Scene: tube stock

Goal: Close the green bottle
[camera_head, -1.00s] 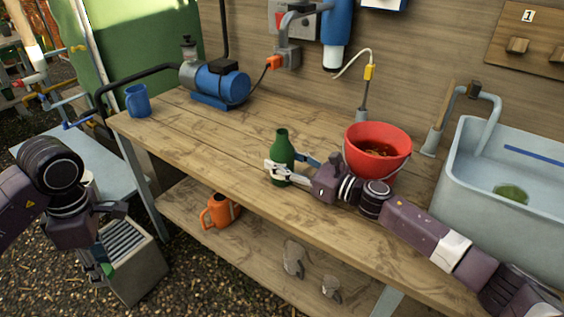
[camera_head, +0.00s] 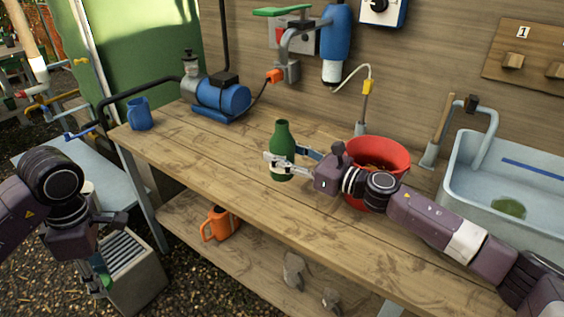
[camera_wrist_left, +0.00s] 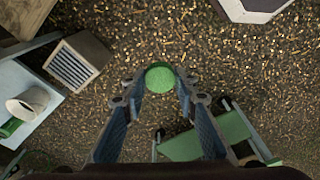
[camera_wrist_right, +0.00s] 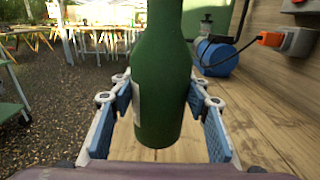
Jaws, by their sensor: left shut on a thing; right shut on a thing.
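The green bottle (camera_head: 284,137) is upright, raised a little over the workbench (camera_head: 215,150). My right gripper (camera_head: 280,166) is shut around its body. In the right wrist view the bottle (camera_wrist_right: 160,75) stands between both fingers, with a pale label edge on its left side and its top cut off. My left gripper (camera_head: 103,278) hangs at the left, well away from the bottle and off the bench. In the left wrist view it is shut on a round green cap (camera_wrist_left: 160,77), held at the fingertips over the gravel.
A red bucket (camera_head: 390,150) stands right behind my right gripper. A blue pump (camera_head: 220,96) and blue mug (camera_head: 139,114) are at the bench's far left. A sink (camera_head: 510,175) is at the right. The bench's left middle is clear.

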